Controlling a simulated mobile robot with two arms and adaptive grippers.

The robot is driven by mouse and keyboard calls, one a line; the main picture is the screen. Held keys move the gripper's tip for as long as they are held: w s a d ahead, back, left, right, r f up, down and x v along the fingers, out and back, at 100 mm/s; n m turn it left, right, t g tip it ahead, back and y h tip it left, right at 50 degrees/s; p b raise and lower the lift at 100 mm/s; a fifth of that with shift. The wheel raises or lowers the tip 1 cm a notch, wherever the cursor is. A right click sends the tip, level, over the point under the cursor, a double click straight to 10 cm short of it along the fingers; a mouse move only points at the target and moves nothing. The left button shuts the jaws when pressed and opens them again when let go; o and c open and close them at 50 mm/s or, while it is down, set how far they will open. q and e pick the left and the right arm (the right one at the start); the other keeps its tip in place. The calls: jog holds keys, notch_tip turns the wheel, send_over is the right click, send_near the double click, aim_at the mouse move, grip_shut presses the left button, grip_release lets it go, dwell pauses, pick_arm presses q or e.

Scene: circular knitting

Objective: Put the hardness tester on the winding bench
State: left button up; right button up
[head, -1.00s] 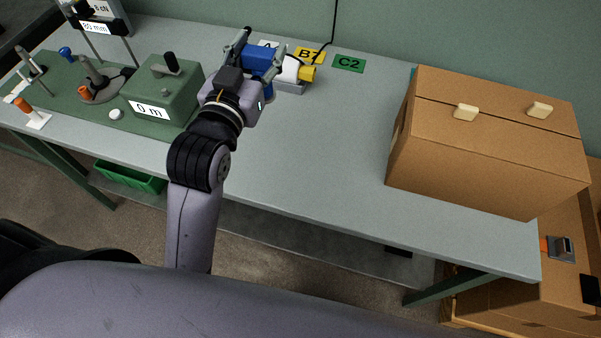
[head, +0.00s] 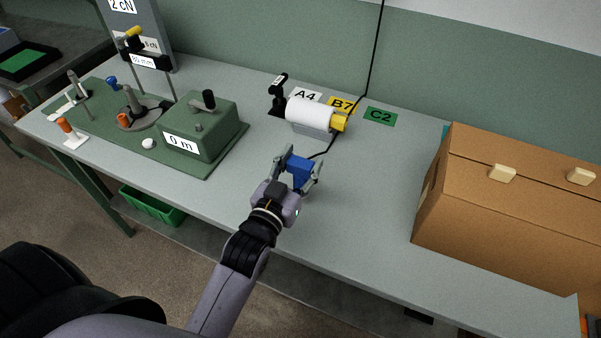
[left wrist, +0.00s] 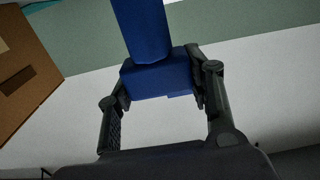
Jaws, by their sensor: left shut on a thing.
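My left gripper (head: 300,162) is shut on a blue device (head: 299,172), which I take to be the hardness tester. It is over the grey bench top (head: 350,205), in front of the white yarn package; I cannot tell whether it touches the bench. My right gripper is not in view.
The white yarn package (head: 316,112) lies on a grey cradle beside a black stand (head: 279,97) and labels A4, B7 and C2. A green machine (head: 200,125) stands left. A large cardboard box (head: 500,215) stands right. Bench between them is mostly clear.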

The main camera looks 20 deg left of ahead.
aim_at(298, 179)
pick_arm(q)
notch_tip(298, 179, down, 3)
jog(key=shift+r, duration=0.15)
jog(key=shift+f, duration=0.25)
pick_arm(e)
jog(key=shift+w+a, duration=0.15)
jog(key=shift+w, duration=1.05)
pick_arm(q)
jog(key=shift+f, duration=0.15)
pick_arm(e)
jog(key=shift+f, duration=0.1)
pick_arm(q)
jog(key=o, duration=1.2)
jog(key=shift+o, duration=0.2)
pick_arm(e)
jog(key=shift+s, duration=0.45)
